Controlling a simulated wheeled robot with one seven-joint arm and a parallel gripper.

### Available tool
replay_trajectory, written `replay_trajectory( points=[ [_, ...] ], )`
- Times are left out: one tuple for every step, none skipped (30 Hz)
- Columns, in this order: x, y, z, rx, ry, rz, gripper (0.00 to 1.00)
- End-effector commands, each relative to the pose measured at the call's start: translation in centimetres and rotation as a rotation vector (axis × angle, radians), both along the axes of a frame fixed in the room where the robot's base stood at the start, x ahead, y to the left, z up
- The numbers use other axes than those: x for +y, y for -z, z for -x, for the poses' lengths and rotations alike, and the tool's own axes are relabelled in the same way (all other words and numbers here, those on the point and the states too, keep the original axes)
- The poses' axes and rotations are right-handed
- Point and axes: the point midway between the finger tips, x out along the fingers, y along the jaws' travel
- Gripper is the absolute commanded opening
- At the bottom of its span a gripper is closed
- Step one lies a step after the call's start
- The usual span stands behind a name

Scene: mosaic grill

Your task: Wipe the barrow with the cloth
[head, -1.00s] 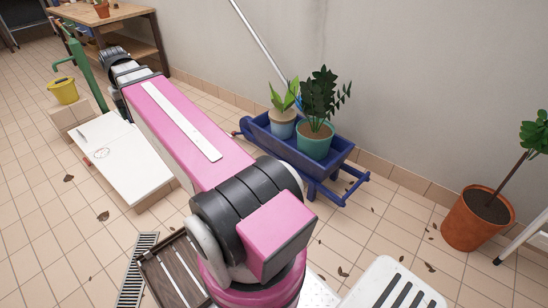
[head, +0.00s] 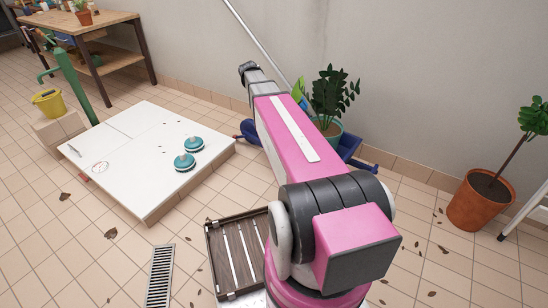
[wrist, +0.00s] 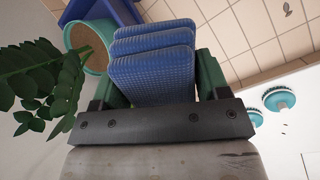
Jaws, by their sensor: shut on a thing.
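My gripper (wrist: 156,82) is shut on the blue cloth (wrist: 152,48), a folded, textured bundle between its green fingers in the wrist view. The blue barrow (head: 362,164) stands by the wall in the head view, mostly hidden behind my arm; its right end and a bit of its left end show. Part of the barrow (wrist: 122,10) also shows beyond the cloth in the wrist view. Whether cloth and barrow touch cannot be told. The gripper and cloth are hidden in the head view.
A leafy plant in a teal pot (head: 332,128) stands in the barrow; its leaves (wrist: 40,80) are close to the gripper. A white platform (head: 130,150) with two teal discs lies left. A slatted crate (head: 212,262) is in front. A terracotta pot (head: 480,200) stands right.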

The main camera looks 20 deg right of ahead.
Motion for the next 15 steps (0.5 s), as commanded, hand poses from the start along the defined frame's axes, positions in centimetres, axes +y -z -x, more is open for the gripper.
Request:
replay_trajectory(
  points=[
    [-1.1, 1.9, -1.6, 0.046, -0.036, 0.046, 0.42],
    [-1.7, 2.8, -2.0, 0.073, -0.062, 0.077, 0.42],
    [-2.4, 3.9, -2.6, 0.107, -0.099, 0.119, 0.42],
    [-3.0, 4.8, -2.9, 0.132, -0.130, 0.153, 0.42],
    [-3.5, 5.6, -3.3, 0.155, -0.159, 0.187, 0.42],
    [-4.1, 6.8, -3.7, 0.184, -0.200, 0.233, 0.42],
    [-4.5, 7.5, -4.1, 0.206, -0.231, 0.268, 0.42],
    [-5.0, 8.3, -4.4, 0.226, -0.262, 0.304, 0.42],
    [-5.5, 9.3, -4.8, 0.248, -0.304, 0.353, 0.42],
    [-5.8, 10.1, -5.1, 0.265, -0.336, 0.389, 0.42],
    [-6.1, 10.9, -5.4, 0.278, -0.366, 0.425, 0.42],
    [-6.5, 11.9, -5.8, 0.297, -0.408, 0.474, 0.42],
    [-6.8, 12.6, -6.1, 0.306, -0.438, 0.511, 0.42],
    [-7.0, 13.3, -6.3, 0.316, -0.467, 0.547, 0.42],
    [-7.3, 14.3, -6.7, 0.327, -0.505, 0.595, 0.42]
  ],
)
